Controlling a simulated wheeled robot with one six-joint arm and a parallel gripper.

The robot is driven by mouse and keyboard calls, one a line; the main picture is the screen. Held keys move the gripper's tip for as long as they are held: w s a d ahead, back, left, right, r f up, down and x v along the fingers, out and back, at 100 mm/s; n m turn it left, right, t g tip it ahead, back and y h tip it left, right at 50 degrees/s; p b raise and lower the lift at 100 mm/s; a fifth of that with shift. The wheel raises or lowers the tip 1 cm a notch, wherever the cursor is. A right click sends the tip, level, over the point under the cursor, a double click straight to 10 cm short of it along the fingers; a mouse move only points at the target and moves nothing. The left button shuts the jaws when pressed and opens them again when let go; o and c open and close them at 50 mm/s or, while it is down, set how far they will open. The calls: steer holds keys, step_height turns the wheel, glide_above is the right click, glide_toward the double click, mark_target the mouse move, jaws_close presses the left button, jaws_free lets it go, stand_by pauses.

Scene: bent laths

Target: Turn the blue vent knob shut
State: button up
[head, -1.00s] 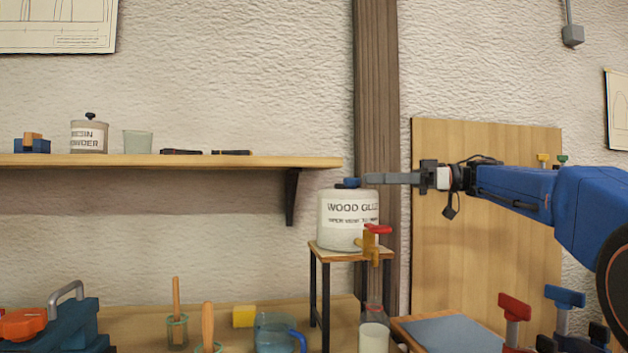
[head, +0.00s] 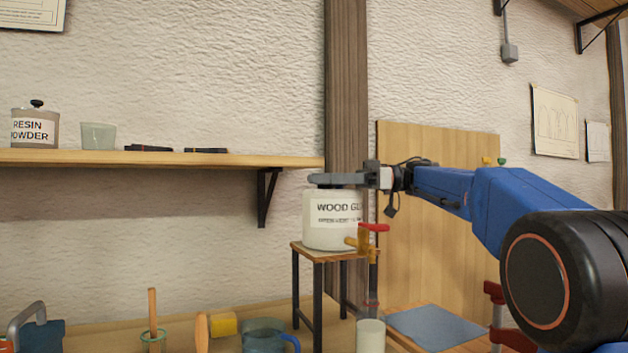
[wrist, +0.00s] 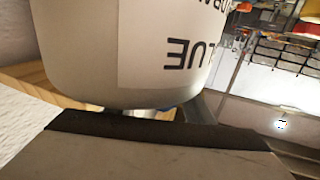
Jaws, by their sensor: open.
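The white jug labelled WOOD GLUE (head: 330,228) stands upright on a small stand (head: 322,252). My gripper (head: 335,180) is level just over the jug's lid, its fingers reaching across from the right. It is open. The blue vent knob is hidden behind the fingers in the head view. In the wrist view, the jug (wrist: 150,50) appears upside down, and a small blue bit of the knob (wrist: 166,106) shows between its edge and a dark finger. I cannot tell whether the fingers touch the knob or how it is turned.
A brass tap with a red lever (head: 374,227) sticks out from the jug's front, above a clear container with white contents (head: 371,335). A wall shelf (head: 160,160) holds a resin powder jar (head: 33,128) and a cup (head: 98,136). A blue jug (head: 265,335) stands on the bench.

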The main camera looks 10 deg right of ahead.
steer(key=c, duration=1.1)
steer(key=shift+o, duration=0.3)
steer(key=shift+m+t, duration=0.3)
steer(key=shift+t, duration=0.2)
steer(key=m+t, duration=0.1)
steer(key=m+t+h, duration=0.1)
steer(key=t, duration=0.1)
steer(key=shift+w, duration=0.4)
steer(key=shift+w+d+m+t+h, duration=0.1)
steer(key=shift+w+m+t+h, duration=0.2)
steer(key=shift+m+t, duration=0.35)
steer(key=shift+w+d+m+t+h, duration=0.1)
steer(key=shift+m+t+h, duration=0.3)
steer(key=shift+t, duration=0.4)
steer(key=shift+w+d+m+t+h, duration=0.15)
steer(key=shift+m+t+h, duration=0.15)
steer(key=shift+m+t, duration=0.35)
steer(key=shift+t, duration=0.3)
steer(key=o, duration=1)
